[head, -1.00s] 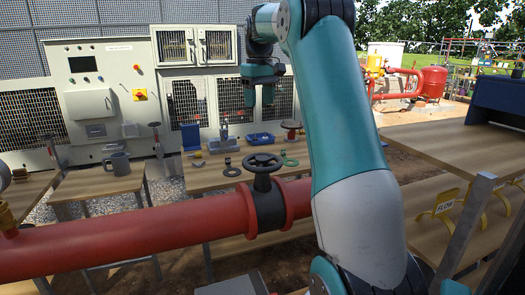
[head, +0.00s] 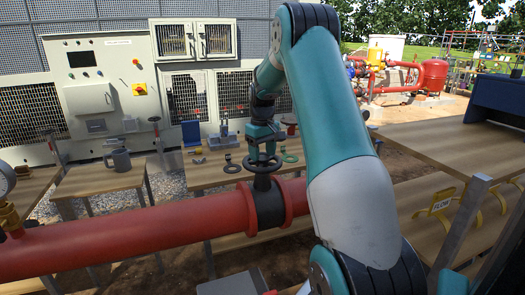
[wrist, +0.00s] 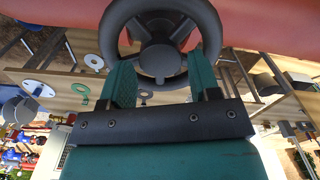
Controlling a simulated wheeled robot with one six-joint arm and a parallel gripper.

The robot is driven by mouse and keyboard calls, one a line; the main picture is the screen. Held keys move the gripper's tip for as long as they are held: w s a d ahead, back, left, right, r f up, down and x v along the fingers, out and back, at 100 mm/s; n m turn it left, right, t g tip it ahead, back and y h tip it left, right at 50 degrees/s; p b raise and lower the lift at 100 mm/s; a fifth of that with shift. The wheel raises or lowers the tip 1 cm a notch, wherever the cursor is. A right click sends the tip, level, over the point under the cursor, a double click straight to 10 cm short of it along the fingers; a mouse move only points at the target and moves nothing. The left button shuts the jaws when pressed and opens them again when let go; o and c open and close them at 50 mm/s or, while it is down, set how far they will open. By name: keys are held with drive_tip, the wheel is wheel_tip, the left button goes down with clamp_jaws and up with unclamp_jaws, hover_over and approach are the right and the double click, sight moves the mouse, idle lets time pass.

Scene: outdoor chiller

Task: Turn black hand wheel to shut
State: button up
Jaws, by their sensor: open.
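The black hand wheel (head: 262,163) sits on top of a black valve body (head: 269,206) in the red pipe (head: 130,245). My gripper (head: 262,154) is right at the wheel in the head view, pointing down over it. In the wrist view the wheel (wrist: 158,75) fills the upper middle, with its hub and spokes clear. My gripper (wrist: 160,85) is open there, its two teal fingers apart on either side of the wheel's near part. Whether the fingers touch the rim I cannot tell.
Behind the pipe is a wooden table (head: 205,178) with a blue tray, a green ring (head: 289,157) and small parts. A grey mug (head: 118,161) stands on a table at left. A wooden shelf (head: 450,150) stands close at right.

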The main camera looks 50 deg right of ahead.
sight(262, 158)
drive_tip(key=shift+f, duration=0.35)
drive_tip(key=c, duration=0.7)
drive_tip(key=shift+o, duration=0.2)
drive_tip(key=shift+m, duration=0.8)
drive_tip(key=o, duration=0.7)
drive_tip(key=shift+c, duration=0.2)
drive_tip(key=shift+r, duration=0.1)
wheel_tip(262, 158, up, 17)
drive_tip(key=b, duration=0.3)
drive_tip(key=shift+r, duration=0.15)
